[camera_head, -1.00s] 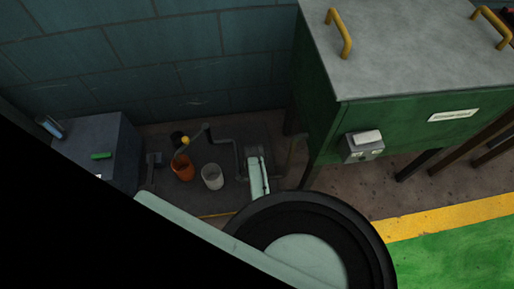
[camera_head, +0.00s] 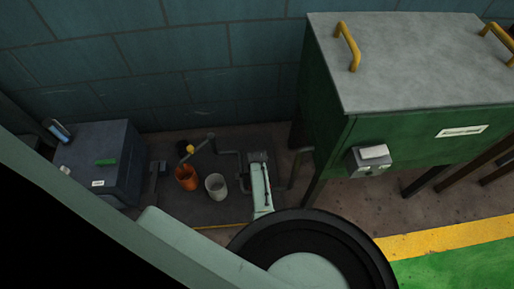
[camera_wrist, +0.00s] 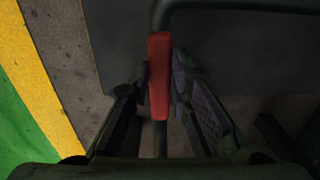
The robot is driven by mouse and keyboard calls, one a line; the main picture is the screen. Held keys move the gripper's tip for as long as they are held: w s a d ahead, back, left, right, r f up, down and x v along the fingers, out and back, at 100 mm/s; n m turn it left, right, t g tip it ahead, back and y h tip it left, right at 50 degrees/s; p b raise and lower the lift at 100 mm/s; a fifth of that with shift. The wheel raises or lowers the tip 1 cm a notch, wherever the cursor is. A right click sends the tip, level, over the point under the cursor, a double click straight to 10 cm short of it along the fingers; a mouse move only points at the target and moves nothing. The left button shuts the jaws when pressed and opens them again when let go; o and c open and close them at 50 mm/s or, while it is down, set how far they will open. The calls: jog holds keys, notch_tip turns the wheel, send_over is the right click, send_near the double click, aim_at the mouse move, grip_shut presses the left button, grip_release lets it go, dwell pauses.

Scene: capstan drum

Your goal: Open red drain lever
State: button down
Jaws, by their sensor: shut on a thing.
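The red drain lever (camera_wrist: 159,75) is an upright red bar on a dark pipe in the wrist view. My gripper (camera_wrist: 160,92) has a finger on each side of it and is shut on it. In the head view, my arm reaches down to the floor area beside the green cabinet, with my gripper (camera_head: 259,157) at its far end, small and dark. The red lever cannot be made out in the head view. The pipe (camera_head: 238,165) bends close to the left of my gripper.
An orange bucket (camera_head: 186,178) and a white bucket (camera_head: 215,187) stand left of my arm. A green cabinet (camera_head: 325,125) on legs is close on the right. A dark blue box (camera_head: 105,155) stands at the left, and a tiled wall (camera_head: 180,60) is behind.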

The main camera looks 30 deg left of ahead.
jog(key=c, duration=1.5)
grip_release()
notch_tip(320, 180, up, 12)
